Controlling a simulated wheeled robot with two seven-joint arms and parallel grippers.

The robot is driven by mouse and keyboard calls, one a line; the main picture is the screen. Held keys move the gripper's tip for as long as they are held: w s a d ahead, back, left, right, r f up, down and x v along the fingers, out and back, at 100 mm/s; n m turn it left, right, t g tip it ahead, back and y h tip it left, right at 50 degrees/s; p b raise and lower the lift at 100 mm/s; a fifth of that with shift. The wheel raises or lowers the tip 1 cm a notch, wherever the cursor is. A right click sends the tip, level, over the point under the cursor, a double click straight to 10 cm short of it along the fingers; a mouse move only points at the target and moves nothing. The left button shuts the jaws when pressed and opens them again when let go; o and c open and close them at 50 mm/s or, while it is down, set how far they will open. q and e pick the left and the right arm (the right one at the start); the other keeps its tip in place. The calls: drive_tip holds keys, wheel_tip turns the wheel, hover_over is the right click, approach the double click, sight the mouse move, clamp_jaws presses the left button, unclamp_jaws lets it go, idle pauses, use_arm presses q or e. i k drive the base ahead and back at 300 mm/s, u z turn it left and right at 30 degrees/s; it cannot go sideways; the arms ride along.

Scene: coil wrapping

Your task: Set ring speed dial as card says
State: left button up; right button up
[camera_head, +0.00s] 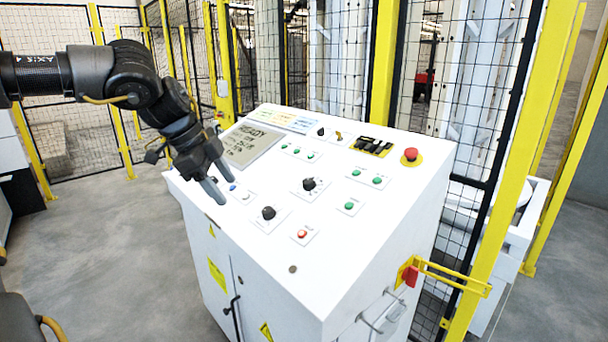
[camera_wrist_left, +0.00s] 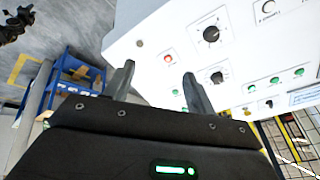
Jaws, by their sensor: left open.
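The white console has two black dials on its sloped top, an upper dial (camera_head: 309,184) and a lower dial (camera_head: 268,213). Dials also show in the left wrist view, one near the top (camera_wrist_left: 211,34) and one below it (camera_wrist_left: 217,77). Their labels are too small to read, so I cannot tell which is ring speed. A grey panel with dark text (camera_head: 248,143) lies at the console's upper left; its lines are not clearly legible. My left gripper (camera_head: 222,188) is open and empty over the console's left edge, left of both dials. My right gripper is not seen.
Green buttons (camera_head: 349,205), a red button (camera_head: 302,234) and a red emergency stop (camera_head: 410,155) are on the console (camera_head: 370,225). Yellow posts (camera_head: 382,60) and mesh fencing stand behind. Floor at left is clear.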

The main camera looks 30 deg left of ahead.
sight(309, 184)
drive_tip(key=i, duration=0.85)
drive_tip(key=z, duration=0.05)
